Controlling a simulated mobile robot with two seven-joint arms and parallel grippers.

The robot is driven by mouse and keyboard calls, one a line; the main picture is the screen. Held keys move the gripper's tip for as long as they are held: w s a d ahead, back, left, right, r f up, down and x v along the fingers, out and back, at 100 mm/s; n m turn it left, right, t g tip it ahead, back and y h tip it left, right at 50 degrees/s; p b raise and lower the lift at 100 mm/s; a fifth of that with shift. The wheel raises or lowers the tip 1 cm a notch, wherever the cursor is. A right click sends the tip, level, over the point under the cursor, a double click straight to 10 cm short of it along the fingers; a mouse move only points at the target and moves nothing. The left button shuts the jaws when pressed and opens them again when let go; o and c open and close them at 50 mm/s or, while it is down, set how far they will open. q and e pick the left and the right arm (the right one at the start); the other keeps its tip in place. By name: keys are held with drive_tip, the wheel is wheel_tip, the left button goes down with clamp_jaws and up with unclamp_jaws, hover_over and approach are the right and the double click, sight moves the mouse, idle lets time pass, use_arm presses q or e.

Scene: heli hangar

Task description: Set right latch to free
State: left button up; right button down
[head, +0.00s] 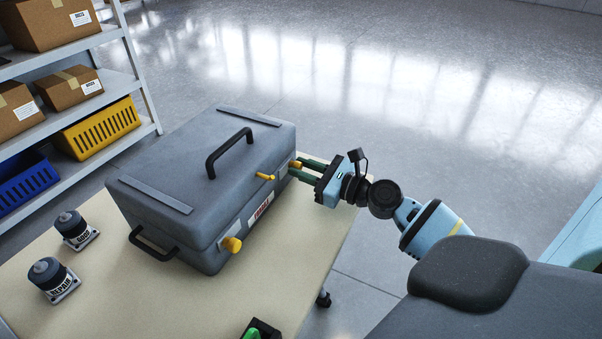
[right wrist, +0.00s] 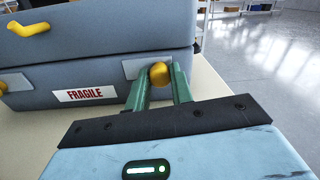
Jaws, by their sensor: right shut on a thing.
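A grey case (head: 205,180) with a black top handle lies closed on a beige table. Its right latch (head: 295,164) is a yellow knob on a pale plate, at the far right of the front face. It also shows in the right wrist view (right wrist: 159,74). My right gripper (head: 306,170) is shut on this knob, with one green finger on each side of it. The left latch (head: 232,244) is a yellow piece near the case's left front corner. A yellow lever (head: 265,176) sticks out from the lid between them. My left gripper is not in view.
Two dark knobs on labelled bases (head: 75,229) stand at the table's left. A black and green object (head: 261,330) is cut off at the bottom edge. Shelves with boxes and a yellow crate (head: 100,128) stand behind. Floor right of the table (head: 345,215) is open.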

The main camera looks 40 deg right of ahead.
drive_tip(key=c, duration=1.2)
unclamp_jaws()
drive_tip(key=shift+d, duration=0.3)
drive_tip(key=shift+a, duration=0.1)
drive_tip(key=shift+s, duration=0.35)
drive_tip(key=v, duration=0.5)
drive_tip(key=shift+s+d+b, duration=0.25)
drive_tip(key=shift+s+b, duration=0.05)
drive_tip(key=shift+s+d, duration=0.2)
drive_tip(key=shift+s, duration=0.45)
